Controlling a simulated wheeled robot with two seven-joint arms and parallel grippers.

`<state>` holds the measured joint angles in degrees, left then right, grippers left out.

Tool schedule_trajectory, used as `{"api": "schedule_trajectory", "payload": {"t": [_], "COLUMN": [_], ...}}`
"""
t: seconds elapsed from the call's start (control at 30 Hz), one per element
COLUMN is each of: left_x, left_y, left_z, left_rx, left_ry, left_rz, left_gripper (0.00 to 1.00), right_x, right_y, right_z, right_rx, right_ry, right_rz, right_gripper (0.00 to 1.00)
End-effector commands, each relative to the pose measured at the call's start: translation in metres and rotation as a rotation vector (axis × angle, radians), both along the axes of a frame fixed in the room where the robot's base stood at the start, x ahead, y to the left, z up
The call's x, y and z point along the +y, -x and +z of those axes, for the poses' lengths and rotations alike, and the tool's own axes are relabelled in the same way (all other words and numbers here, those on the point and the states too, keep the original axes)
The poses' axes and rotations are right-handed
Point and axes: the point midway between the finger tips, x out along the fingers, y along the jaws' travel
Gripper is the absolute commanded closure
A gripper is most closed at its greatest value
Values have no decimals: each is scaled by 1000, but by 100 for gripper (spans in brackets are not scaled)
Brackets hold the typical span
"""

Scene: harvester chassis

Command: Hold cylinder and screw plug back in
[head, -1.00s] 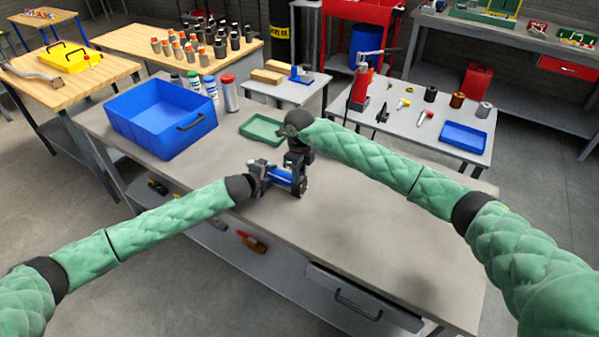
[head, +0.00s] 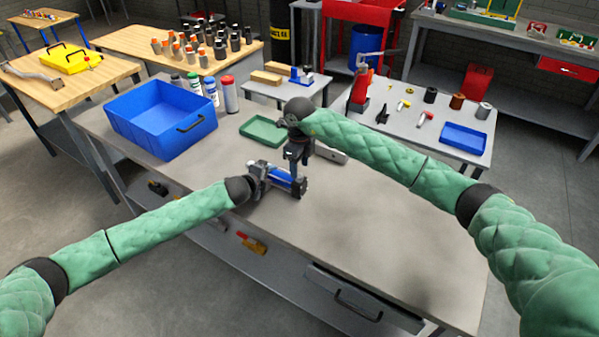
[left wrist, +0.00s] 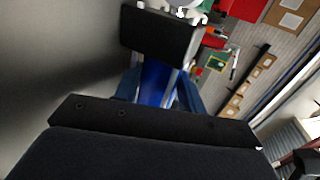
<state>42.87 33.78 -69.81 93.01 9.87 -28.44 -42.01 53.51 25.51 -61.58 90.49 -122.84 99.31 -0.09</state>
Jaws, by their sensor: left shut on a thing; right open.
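The cylinder (head: 279,179) has a blue barrel with dark and metallic ends and lies tilted just over the grey workbench. My left gripper (head: 262,180) is shut on it. In the left wrist view the blue barrel (left wrist: 156,84) shows between the dark jaws of the left gripper (left wrist: 158,78). My right gripper (head: 297,160) is open and points down, just above and behind the cylinder's right end. Whether it touches the cylinder cannot be told. The plug cannot be made out apart from the dark right end.
A blue bin (head: 160,122) and several bottles stand at the back left of the workbench (head: 390,235). The bench's right front is clear.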

Motion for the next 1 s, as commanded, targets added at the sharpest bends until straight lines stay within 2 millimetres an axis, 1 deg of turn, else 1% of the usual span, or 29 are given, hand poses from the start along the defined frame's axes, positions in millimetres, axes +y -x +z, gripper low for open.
{"api": "schedule_trajectory", "payload": {"t": [0.03, 0.2, 0.4, 0.6, 0.87, 0.9, 0.97, 1.0], "left_x": [1, 1, 1, 1, 1, 1, 1, 1], "left_y": [0, 0, 0, 0, 0, 0, 0, 0], "left_z": [0, 0, 0, 0, 0, 0, 0, 0], "left_rx": [1, 1, 1, 1, 1, 1, 1, 1], "left_ry": [-1, -1, -1, -1, -1, -1, -1, -1], "left_rz": [1, 1, 1, 1, 1, 1, 1, 1], "left_gripper": [100, 100, 100, 100, 100, 56, 44, 36], "right_x": [0, 0, 0, 0, 0, 0, 0, 0], "right_y": [-1, -1, -1, 0, 0, 0, 0, 0], "right_z": [12, 44, 71, 81, 82, 82, 82, 81], "right_rx": [-4, -3, -1, 1, 0, 0, 0, 0], "right_ry": [0, 1, 0, 1, 0, 0, 0, 0], "right_rz": [0, 1, 0, 0, 0, 0, 0, 0], "right_gripper": [50, 50, 50, 50, 50, 50, 50, 50]}}
